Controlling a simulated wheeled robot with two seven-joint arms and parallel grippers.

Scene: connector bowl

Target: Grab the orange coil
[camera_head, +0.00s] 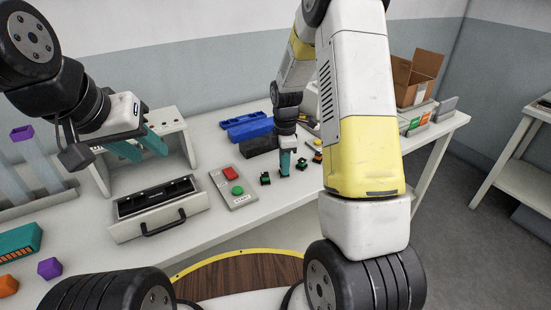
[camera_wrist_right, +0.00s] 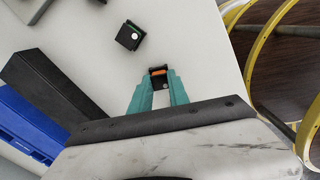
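The orange coil (camera_wrist_right: 159,71) shows in the right wrist view as a small orange piece on a black block. It lies at the tips of my right gripper (camera_wrist_right: 160,78), with one teal finger on each side. I cannot tell whether the fingers press on it. In the head view my right gripper (camera_head: 285,170) points down at the table, and the coil cannot be made out there. My left gripper (camera_head: 150,156) is open and empty, above the left part of the table, far from the coil.
A small black part (camera_wrist_right: 130,36) lies near the coil. A panel with red and green buttons (camera_head: 233,188), a handled black-and-white case (camera_head: 157,208) and blue bins (camera_head: 248,128) stand on the table (camera_head: 215,240). A cardboard box (camera_head: 415,78) stands at the back right.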

